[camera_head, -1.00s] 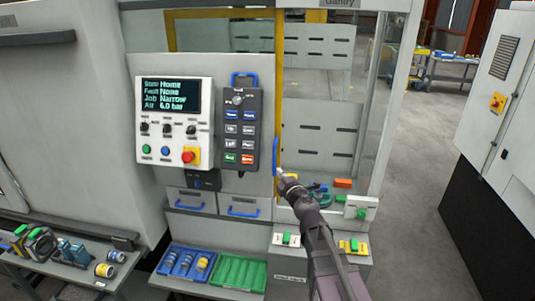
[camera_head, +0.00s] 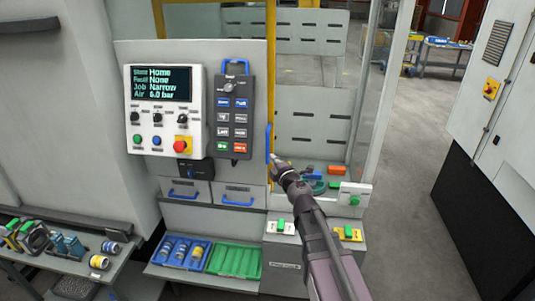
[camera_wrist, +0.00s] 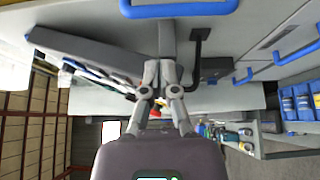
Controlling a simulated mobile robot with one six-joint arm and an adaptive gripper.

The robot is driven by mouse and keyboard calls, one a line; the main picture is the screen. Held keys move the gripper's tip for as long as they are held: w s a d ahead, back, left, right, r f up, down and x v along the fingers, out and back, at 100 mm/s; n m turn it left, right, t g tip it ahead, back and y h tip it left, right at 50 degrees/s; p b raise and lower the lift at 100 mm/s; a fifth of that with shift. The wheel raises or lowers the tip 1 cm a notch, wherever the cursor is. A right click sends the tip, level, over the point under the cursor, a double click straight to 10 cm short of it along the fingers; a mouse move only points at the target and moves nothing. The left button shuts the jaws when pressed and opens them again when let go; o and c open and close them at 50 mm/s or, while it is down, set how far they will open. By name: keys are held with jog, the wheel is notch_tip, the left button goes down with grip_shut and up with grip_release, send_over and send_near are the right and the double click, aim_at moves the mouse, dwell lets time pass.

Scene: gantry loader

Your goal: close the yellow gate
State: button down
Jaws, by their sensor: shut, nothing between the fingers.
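The yellow gate (camera_head: 271,75) shows as an upright yellow bar just right of the control panel, with more yellow frame at the upper left behind the panel. A blue handle (camera_head: 268,142) sits on the bar's lower part. To the right of the bar I see into the cell. My gripper (camera_head: 274,158) is at the handle's lower end; touching or just in front, I cannot tell. In the wrist view my gripper (camera_wrist: 163,68) is shut with its fingertips together and empty. A large blue handle shows at that view's top edge; I cannot tell which one.
The control panel (camera_head: 163,110) and dark keypad (camera_head: 234,115) are left of the bar. Blue-handled drawers (camera_head: 238,195) and blue and green bins (camera_head: 234,261) lie below. A post box with a green button (camera_head: 354,196) stands to the right. Open floor (camera_head: 415,200) lies further right.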

jog(key=x, duration=0.9)
jog(key=shift+w+a, duration=0.15)
jog(key=shift+w, duration=0.15)
dwell(0.3)
